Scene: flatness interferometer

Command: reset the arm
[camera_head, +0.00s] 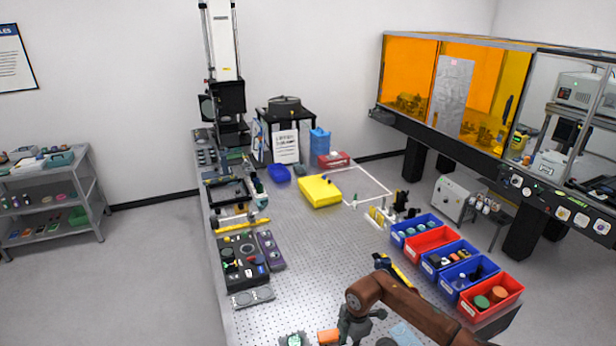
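My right arm (413,308), copper-brown, comes in from the lower right and bends down over the front of the perforated optical table (310,262). Its dark grey gripper (358,328) is low at the bottom edge of the head view, just right of a small orange block (328,337). The gripper is small and partly cut off by the frame, so I cannot tell whether its fingers are apart or hold anything. My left arm and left gripper are not in view.
Blue and red bins (492,296) line the table's right edge close to my arm. A yellow box (320,191) stands farther back. Black fixtures (242,262) fill the left edge. An orange-windowed enclosure (455,85) stands at right. The table's middle is mostly clear.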

